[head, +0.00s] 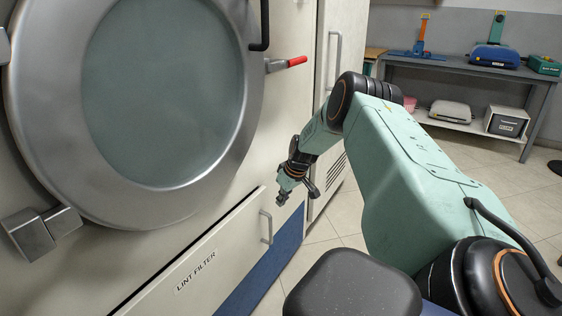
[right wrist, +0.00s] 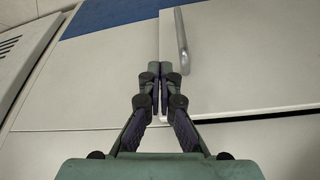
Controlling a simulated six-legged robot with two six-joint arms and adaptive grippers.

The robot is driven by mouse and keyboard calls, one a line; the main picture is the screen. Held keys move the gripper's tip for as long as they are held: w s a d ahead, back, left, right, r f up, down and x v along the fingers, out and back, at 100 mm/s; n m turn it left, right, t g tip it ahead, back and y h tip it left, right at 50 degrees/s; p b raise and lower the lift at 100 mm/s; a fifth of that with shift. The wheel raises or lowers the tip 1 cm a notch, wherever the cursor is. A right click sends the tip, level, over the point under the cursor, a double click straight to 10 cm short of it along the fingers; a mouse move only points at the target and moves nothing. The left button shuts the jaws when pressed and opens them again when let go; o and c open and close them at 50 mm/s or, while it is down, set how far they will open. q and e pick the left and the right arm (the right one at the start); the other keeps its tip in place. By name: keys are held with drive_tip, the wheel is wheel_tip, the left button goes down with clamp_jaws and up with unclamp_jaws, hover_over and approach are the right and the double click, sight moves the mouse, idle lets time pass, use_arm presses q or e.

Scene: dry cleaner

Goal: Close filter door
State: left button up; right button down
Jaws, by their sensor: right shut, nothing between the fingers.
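The filter door (head: 225,245) is a low beige panel marked LINT FILTER on the machine's front. A dark gap runs along its top edge, so it stands a little ajar. Its metal bar handle (head: 266,227) is near its right end. In the right wrist view the door (right wrist: 250,65) fills the right side, with its handle (right wrist: 182,40). My right gripper (head: 281,198) is shut and empty, just above and right of the door's upper right corner. In the right wrist view its fingertips (right wrist: 160,68) lie along the door's side edge; contact cannot be told. My left gripper is out of view.
The big round glass door (head: 165,90) is above the filter door. A red-tipped lever (head: 290,63) sticks out at its right. A tall cabinet (head: 335,45) stands right of the machine. A grey bench (head: 455,75) with equipment is at the back right, across open tiled floor.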

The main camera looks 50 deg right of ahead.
drive_tip(key=p+v, duration=0.6)
drive_tip(key=v, duration=0.2)
drive_tip(key=shift+r+p, duration=0.4)
drive_tip(key=shift+r, duration=0.05)
drive_tip(key=shift+d, duration=0.1)
